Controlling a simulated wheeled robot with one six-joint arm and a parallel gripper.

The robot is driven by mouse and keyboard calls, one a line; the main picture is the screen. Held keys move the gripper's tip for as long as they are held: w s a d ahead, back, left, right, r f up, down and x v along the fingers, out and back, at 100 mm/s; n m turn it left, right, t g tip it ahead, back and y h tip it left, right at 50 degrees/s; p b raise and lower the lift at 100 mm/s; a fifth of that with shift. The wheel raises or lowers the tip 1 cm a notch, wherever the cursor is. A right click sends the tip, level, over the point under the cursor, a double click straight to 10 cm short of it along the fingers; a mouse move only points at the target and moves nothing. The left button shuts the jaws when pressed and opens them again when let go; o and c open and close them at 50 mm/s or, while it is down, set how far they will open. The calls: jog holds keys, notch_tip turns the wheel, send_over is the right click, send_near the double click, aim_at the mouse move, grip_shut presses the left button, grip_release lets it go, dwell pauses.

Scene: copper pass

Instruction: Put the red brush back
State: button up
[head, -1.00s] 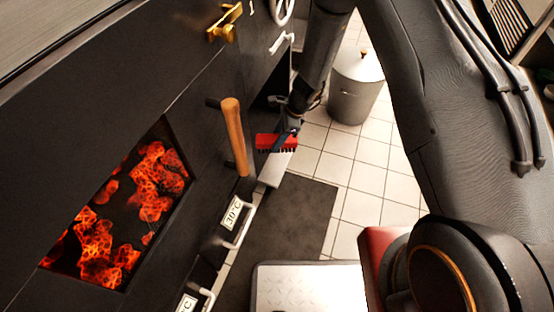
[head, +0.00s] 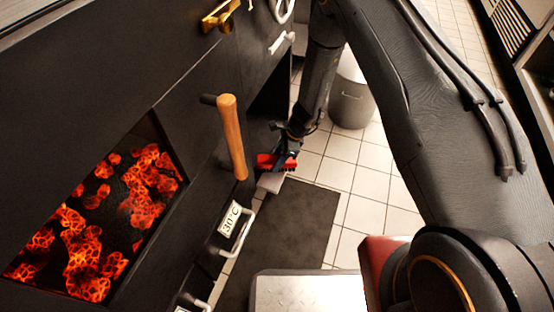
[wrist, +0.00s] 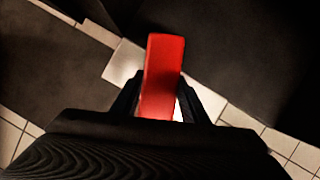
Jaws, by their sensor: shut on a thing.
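The red brush (head: 268,161) is held low beside the dark stove front, with its dark bristles facing down in the head view. My gripper (head: 284,157) is shut on it, with a finger on each side. In the wrist view the red brush (wrist: 163,70) sticks out between the two dark fingers of my gripper (wrist: 158,100). A pale flat piece (head: 270,183) shows just below the brush; whether they touch I cannot tell. It also shows in the wrist view (wrist: 122,62), partly behind the brush.
The stove has a glowing coal window (head: 100,225), a wooden handle (head: 232,137) and a drawer marked 30°C (head: 230,216). A lidded grey bin (head: 350,103) stands behind my arm. A dark mat (head: 295,225) and white tiles (head: 350,180) lie clear on the floor.

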jog(key=shift+f, duration=0.2)
jog(key=o, duration=0.9)
jog(key=shift+o, duration=0.2)
jog(key=shift+r, duration=0.1)
jog(key=p+v, duration=0.4)
jog(key=v, duration=0.8)
jog(key=shift+r, duration=0.15)
